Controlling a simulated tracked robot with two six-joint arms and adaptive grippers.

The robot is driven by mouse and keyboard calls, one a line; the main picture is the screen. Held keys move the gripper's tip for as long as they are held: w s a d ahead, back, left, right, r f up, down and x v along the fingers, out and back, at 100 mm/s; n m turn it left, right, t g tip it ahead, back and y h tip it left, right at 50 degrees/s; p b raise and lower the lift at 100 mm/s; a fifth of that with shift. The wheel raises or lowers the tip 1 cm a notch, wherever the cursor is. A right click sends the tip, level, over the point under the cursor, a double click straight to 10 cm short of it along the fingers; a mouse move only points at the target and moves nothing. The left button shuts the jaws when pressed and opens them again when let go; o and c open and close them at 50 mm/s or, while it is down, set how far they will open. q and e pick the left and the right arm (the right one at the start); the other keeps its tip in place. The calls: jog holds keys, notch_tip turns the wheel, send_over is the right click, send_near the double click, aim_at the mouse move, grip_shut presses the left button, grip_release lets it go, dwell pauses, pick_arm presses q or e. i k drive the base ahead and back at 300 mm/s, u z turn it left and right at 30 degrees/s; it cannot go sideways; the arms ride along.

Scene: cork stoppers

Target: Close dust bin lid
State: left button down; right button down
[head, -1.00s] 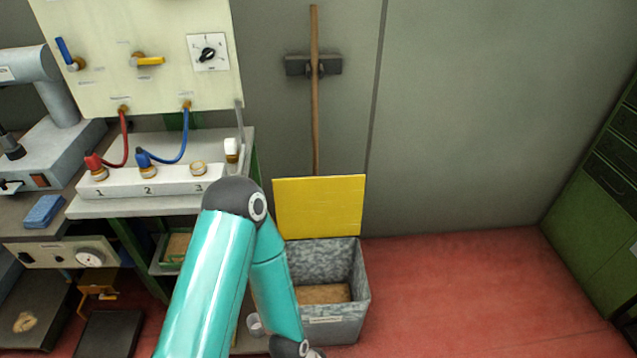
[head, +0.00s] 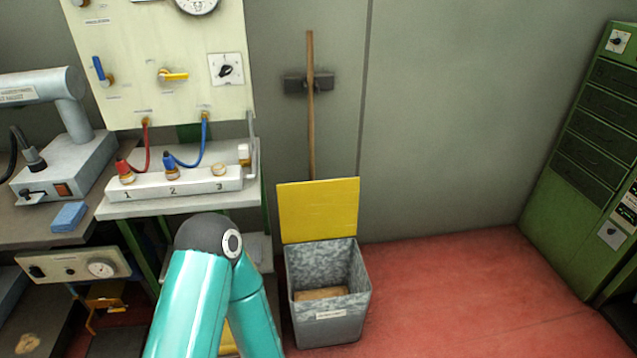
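The dust bin (head: 330,330) is a grey metal box standing on the red floor at the wall, right of the bench. Its yellow lid (head: 318,210) is open and stands upright at the back of the bin, against the wall. Inside the bin a brown surface (head: 320,294) shows. A teal arm of mine with a dark joint cap rises from the bottom edge, left of the bin. Neither gripper is in the frame, so their state is hidden.
A wooden handle (head: 311,110) hangs in a wall holder behind the lid. The bench with a white numbered strip (head: 190,183) and hoses is on the left. A green cabinet (head: 590,160) stands at the right. The red floor (head: 450,300) between bin and cabinet is clear.

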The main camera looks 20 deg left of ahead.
aim_at(324, 209)
jog(key=u, duration=0.15)
jog(key=i, duration=0.9)
jog(key=z, duration=0.1)
